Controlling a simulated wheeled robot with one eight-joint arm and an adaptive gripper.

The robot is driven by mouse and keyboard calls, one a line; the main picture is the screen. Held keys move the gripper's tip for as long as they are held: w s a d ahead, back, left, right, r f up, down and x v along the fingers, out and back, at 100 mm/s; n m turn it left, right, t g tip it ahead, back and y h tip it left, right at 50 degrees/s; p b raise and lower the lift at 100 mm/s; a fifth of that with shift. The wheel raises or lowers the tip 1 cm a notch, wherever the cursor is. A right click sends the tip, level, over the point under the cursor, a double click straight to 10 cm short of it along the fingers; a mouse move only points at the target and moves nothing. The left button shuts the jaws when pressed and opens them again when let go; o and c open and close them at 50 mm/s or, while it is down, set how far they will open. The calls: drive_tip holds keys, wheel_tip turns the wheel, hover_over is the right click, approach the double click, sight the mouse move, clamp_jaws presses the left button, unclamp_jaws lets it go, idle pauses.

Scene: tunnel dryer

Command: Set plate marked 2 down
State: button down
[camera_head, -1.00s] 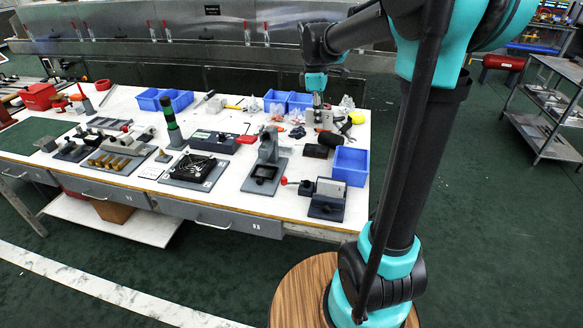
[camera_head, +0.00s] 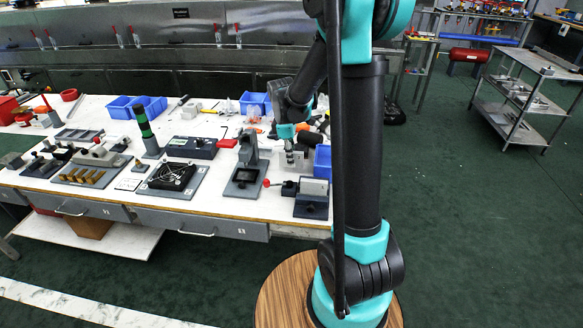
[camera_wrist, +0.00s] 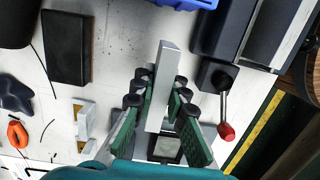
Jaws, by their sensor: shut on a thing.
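My gripper (camera_wrist: 160,95) is shut on a narrow grey metal plate (camera_wrist: 163,75), seen nearly edge-on between the green-padded fingers in the wrist view. No number 2 is readable on it. In the head view my gripper (camera_head: 290,158) hangs over the right end of the workbench, behind the vise-like fixture with a red knob. The plate is too small there to tell apart clearly from the fingers. From above, I cannot tell whether the plate touches anything below it.
The white workbench (camera_head: 215,208) holds a grey press-like stand (camera_head: 246,165), the red-knobbed fixture (camera_head: 311,198), blue bins (camera_head: 135,107) and a black box (camera_head: 193,147). In the wrist view a black block (camera_wrist: 67,47) and the red knob (camera_wrist: 226,131) flank the plate.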

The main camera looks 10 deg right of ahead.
drive_tip(key=shift+f, duration=2)
drive_tip(key=shift+f, duration=0.1)
drive_tip(key=c, duration=1.5)
unclamp_jaws()
drive_tip(key=shift+c, duration=0.2)
drive_tip(key=r, duration=0.4)
drive_tip(key=a+r, duration=0.1)
drive_tip(key=r, duration=0.7)
drive_tip(key=shift+w+a+r, duration=0.1)
drive_tip(key=shift+w+a, duration=0.05)
drive_tip(key=shift+w, duration=0.05)
